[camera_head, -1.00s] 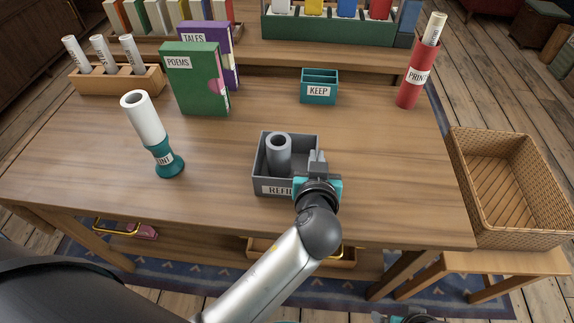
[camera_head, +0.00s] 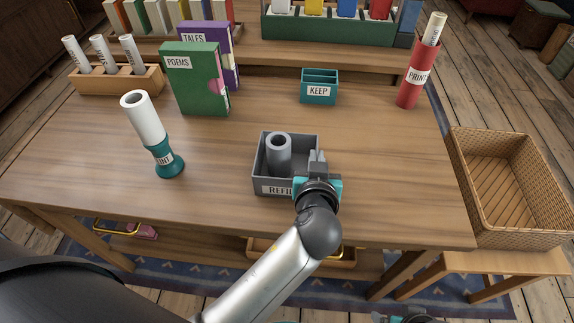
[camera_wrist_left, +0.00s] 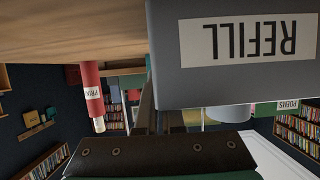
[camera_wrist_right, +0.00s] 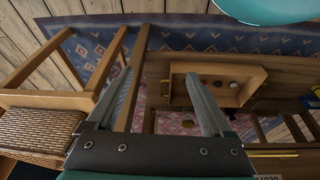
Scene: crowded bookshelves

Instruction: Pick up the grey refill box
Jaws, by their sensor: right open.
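The grey refill box (camera_head: 285,188), an open-topped bin labelled REFILL, stands on the wooden table with a grey tube (camera_head: 279,153) upright in it. My left gripper (camera_head: 318,158) is at the box's right wall, fingers close together and straddling that wall. In the left wrist view the box (camera_wrist_left: 165,60) appears upside down. One finger (camera_wrist_left: 146,105) lies along its outer side; the other goes behind the front wall, mostly hidden. My right gripper (camera_wrist_right: 160,90) is open and empty, low beside the table.
A white roll in a teal stand (camera_head: 168,163) is left of the box. A green POEMS book (camera_head: 196,85), a teal KEEP holder (camera_head: 319,90) and a red PRINT cylinder (camera_head: 412,80) stand behind. A wicker basket (camera_head: 515,232) is right of the table.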

